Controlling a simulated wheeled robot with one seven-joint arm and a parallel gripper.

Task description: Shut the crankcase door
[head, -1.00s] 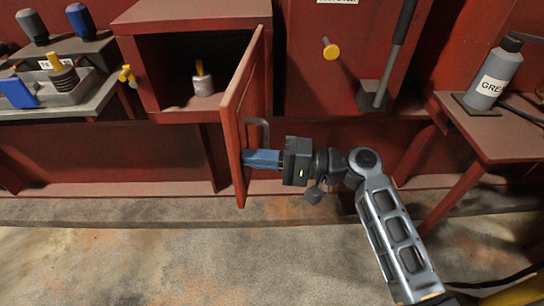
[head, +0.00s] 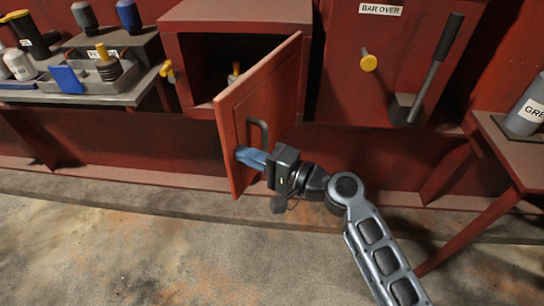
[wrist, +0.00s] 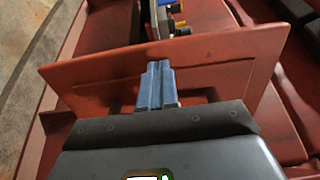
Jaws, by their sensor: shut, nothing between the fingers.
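The red crankcase door (head: 273,92) stands partly open, hinged at the right of a dark box opening (head: 208,62). A grey bar handle (head: 259,133) is on its outer face. My gripper (head: 240,152) is shut and empty, its blue fingertips at the outer face near the door's free edge, below and left of the handle. In the wrist view the shut fingers (wrist: 158,70) point at the door panel (wrist: 215,57) and overlap it. Whether they touch it I cannot tell.
A yellow knob (head: 369,62) and a lever (head: 436,68) are on the panel to the right. A side table (head: 522,160) stands at the right, a shelf with a tray (head: 118,95) at the left.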

